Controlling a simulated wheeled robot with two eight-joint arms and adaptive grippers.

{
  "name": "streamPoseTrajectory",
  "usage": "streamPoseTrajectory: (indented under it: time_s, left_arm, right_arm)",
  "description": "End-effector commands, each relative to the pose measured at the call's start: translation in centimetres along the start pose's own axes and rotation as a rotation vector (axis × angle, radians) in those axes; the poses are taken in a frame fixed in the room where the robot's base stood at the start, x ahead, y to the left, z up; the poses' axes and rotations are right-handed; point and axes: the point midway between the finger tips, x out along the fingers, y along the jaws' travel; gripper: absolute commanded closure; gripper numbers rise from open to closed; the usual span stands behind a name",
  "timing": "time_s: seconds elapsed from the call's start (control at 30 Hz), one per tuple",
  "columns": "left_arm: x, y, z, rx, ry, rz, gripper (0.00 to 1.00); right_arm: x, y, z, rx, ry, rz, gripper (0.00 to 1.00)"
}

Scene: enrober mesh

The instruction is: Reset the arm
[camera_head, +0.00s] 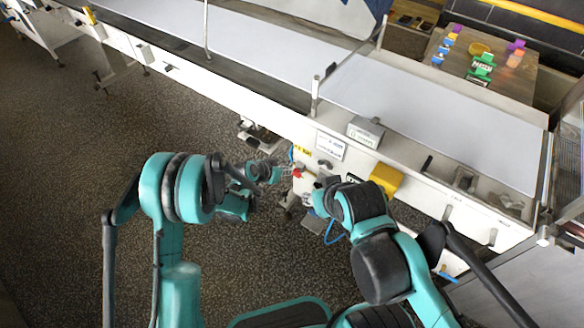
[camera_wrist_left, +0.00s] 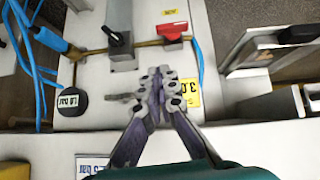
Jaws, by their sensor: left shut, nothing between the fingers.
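My left arm comes in from the left in the head view, and its gripper (camera_head: 284,172) points right, close to the front side of the machine. In the left wrist view the left gripper (camera_wrist_left: 157,82) is shut, with its fingertips together and nothing between them.
A long machine with a pale belt (camera_head: 430,110) runs across the back. A yellow box (camera_head: 386,179) and a grey box (camera_head: 365,131) are on its front edge. A wooden table (camera_head: 505,78) with small coloured objects stands at upper right. Dark floor (camera_head: 75,150) at left is clear.

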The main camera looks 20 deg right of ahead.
Motion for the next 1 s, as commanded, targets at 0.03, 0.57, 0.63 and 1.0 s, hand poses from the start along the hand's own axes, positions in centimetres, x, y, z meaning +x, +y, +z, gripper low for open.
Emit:
streamPoseTrajectory:
  time_s: [0.03, 0.57, 0.63, 1.0]
  left_arm:
    - [-0.8, 0.0, -0.1, -0.001, 0.000, -0.001, 1.00]
    - [-4.0, -0.7, -0.7, -0.023, -0.008, -0.023, 1.00]
    - [-6.4, -1.4, -1.4, -0.049, -0.017, -0.049, 1.00]
    - [-24.8, -4.2, -1.8, -0.260, -0.077, -0.259, 1.00]
  right_arm:
    - [-0.3, 0.0, -0.2, 0.000, 0.000, 0.000, 0.60]
    - [-0.5, 0.0, -0.3, 0.000, 0.000, 0.000, 0.60]
    - [-0.5, 0.0, -0.3, 0.000, 0.000, 0.000, 0.60]
    - [-0.5, 0.0, -0.3, 0.000, 0.000, 0.000, 0.60]
